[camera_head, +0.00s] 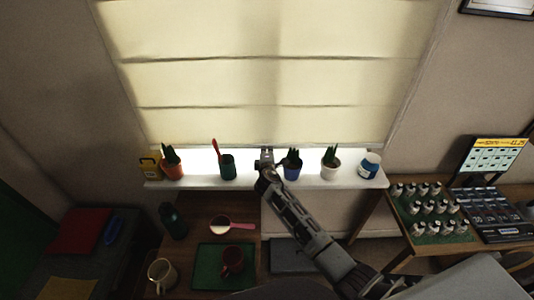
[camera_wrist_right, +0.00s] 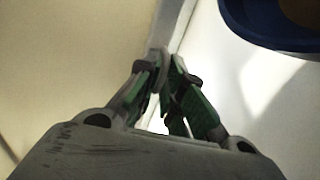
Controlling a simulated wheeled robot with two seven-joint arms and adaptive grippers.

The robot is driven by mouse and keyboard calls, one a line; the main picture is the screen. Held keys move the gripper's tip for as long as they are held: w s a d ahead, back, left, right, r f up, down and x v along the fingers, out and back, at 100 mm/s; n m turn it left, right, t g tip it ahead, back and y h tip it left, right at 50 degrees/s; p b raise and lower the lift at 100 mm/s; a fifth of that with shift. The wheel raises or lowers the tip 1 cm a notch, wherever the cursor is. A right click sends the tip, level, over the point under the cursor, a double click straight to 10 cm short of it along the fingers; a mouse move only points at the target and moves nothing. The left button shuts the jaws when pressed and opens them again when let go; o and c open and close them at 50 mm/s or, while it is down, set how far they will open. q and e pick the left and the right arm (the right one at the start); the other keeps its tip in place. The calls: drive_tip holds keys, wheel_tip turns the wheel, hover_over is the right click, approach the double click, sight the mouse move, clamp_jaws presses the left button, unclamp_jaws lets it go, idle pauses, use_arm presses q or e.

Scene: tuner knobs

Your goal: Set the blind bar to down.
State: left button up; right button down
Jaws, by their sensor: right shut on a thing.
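The cream blind (camera_head: 260,75) hangs over the window, its lower edge a little above the white sill (camera_head: 330,178). The blind bar (camera_head: 210,147) runs along that lower edge; a bright gap shows between it and the sill. My right gripper (camera_head: 265,155) is at the middle of the bar. In the right wrist view, the fingers (camera_wrist_right: 168,80) are closed on the pale bar (camera_wrist_right: 170,25), with the blind's cloth (camera_wrist_right: 70,60) on the left. The fingers partly hide the grasped part. My left gripper is not in view.
On the sill, a dark green pot (camera_head: 228,168) stands left of my gripper and a blue plant pot (camera_head: 292,170) stands close on its right. A white pot (camera_head: 331,170) and a blue-and-white jar (camera_head: 369,166) stand farther right. An orange pot (camera_head: 172,170) is at the left.

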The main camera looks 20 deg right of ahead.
drive_tip(key=shift+f+b, duration=0.9)
drive_tip(key=shift+f, duration=0.45)
drive_tip(key=c, duration=1.6)
unclamp_jaws()
drive_tip(key=shift+r, duration=0.1)
drive_tip(key=shift+c, duration=0.2)
drive_tip(key=shift+v, duration=6.05)
